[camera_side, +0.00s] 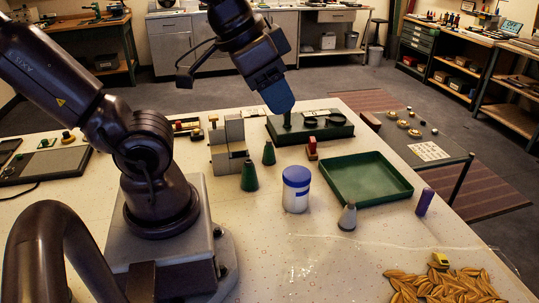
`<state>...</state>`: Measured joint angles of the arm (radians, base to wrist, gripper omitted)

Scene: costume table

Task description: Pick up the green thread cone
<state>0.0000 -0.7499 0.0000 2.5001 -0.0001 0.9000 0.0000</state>
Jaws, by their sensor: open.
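Two dark green cones stand upright on the pale table: a larger green thread cone (249,178) left of the white jar, and a smaller green cone (268,154) just behind it. I cannot tell whether both are thread cones. My gripper (281,108), with a blue end, hangs above the back of the table, behind and a little right of the cones and apart from them. It is open, though its finger gap is hard to make out from here. No object shows clearly between its fingers.
A white jar with a blue lid (296,189), a green tray (366,178), a grey cone (348,217) and a purple cylinder (424,202) stand to the right. A grey block stand (228,145) is left. A green board (310,126) lies behind. Front middle is clear.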

